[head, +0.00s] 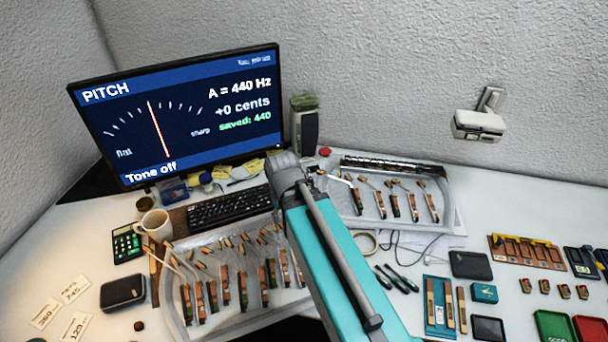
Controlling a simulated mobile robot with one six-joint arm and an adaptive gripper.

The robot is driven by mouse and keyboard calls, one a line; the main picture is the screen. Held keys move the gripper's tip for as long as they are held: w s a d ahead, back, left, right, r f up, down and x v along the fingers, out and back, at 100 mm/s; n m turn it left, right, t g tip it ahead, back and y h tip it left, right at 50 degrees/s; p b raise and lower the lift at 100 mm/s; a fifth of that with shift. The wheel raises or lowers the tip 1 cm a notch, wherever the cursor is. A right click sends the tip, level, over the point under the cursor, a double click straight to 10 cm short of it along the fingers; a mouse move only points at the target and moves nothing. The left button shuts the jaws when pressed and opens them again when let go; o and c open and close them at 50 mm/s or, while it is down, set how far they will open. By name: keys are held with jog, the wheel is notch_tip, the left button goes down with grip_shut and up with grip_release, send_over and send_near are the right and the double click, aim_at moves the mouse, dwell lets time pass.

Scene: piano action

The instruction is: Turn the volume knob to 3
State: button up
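I cannot make out a knob marked volume, or any number scale for it. A dark upright box like a speaker (304,128) stands just right of the monitor, with something green on top; no knob can be made out on its face. The monitor (180,115) reads PITCH, A = 440 Hz, +0 cents, saved: 440 and Tone off. My teal arm reaches up from the bottom centre to a grey joint just below the dark box.
A red round piece (325,151) lies right of my arm's joint. Trays of piano action parts stand on both sides of my arm, the left one (172,310) nearer. A keyboard (230,206) and a mug (155,226) are left.

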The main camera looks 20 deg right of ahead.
jog(key=o, duration=0.4)
jog(key=shift+w+d, duration=0.1)
jog(key=shift+w, duration=0.2)
jog(key=w+d+n, duration=0.3)
jog(key=w+d, duration=0.2)
jog(key=w, duration=0.3)
jog(key=w+d+n, duration=0.4)
jog(key=w+d, duration=0.1)
jog(key=w, duration=0.4)
jog(key=w+d+n, duration=0.4)
jog(key=w+d, duration=0.1)
jog(key=w, duration=0.3)
jog(key=shift+w+d+r, duration=0.1)
jog(key=shift+w, duration=0.3)
notch_tip(320, 180, down, 14)
jog(key=b, duration=1.3)
jog(key=shift+r+b, duration=0.1)
jog(key=shift+b, duration=0.2)
